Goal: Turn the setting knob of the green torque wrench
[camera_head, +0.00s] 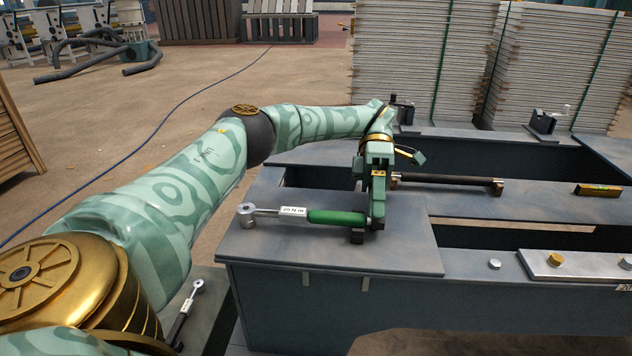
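The green torque wrench (336,216) lies across the near left part of the bench top. Its round metal head (246,214) points left, and a white label sits on its shaft. Its green handle points right. My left gripper (376,222) reaches down at the right end of the handle, where the setting knob would be. The fingers cover that end, so the knob is hidden. I cannot tell whether the fingers are closed on it. My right gripper is not in view.
A dark rod (446,180) lies on the bench behind the gripper. A yellow level (598,190) lies at right. A metal plate with a brass bolt (556,260) is at front right. Another wrench (188,306) lies lower left. Stacked panels (425,60) stand behind.

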